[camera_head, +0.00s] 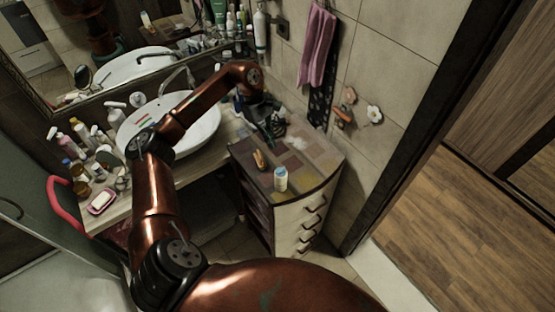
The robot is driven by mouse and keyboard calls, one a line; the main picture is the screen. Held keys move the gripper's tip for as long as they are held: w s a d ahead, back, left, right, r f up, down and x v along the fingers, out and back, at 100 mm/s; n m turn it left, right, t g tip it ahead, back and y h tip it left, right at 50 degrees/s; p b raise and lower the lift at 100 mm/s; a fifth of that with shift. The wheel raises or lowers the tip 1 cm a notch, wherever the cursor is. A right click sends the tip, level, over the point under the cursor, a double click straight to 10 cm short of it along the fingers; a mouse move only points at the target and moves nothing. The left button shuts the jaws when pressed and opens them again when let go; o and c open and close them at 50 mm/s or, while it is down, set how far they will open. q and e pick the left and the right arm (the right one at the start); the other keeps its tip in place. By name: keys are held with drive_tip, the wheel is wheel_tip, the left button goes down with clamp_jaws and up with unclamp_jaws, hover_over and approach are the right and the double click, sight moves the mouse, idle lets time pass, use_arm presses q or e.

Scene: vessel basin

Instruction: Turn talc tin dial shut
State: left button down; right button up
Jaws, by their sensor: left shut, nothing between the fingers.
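A small white and blue container (281,180), which looks like the talc tin, stands upright on the patterned top of the drawer cabinet (318,165). Its dial is too small to make out. My left gripper (271,131) is at the back of the cabinet top, beyond the container and apart from it. It is dark, small in the picture, shut and empty. My right gripper is not in view.
An orange-brown item (259,160) lies left of the container. A white sink (195,128) stands to the left, with bottles (72,168) and a soap dish (102,201) on the counter. A pink towel (317,48) hangs on the wall. The right part of the cabinet top is clear.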

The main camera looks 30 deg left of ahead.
sight(276, 171)
use_arm(q)
drive_tip(key=shift+g+y, duration=0.3)
drive_tip(key=shift+y, duration=0.2)
drive_tip(key=s+d+f+p, duration=0.1)
drive_tip(key=f, duration=0.1)
drive_tip(key=s+d+f+p, duration=0.1)
drive_tip(key=f+p, duration=0.1)
drive_tip(key=f, duration=0.1)
drive_tip(key=d+f+p, duration=0.1)
drive_tip(key=f+p, duration=0.1)
drive_tip(key=f, duration=0.1)
drive_tip(key=shift+s+f, duration=0.2)
drive_tip(key=shift+s, duration=0.2)
drive_tip(key=shift+b, duration=0.3)
drive_tip(key=shift+s+n+b, duration=0.2)
drive_tip(key=shift+n+b, duration=0.35)
drive_tip(key=shift+n, duration=0.25)
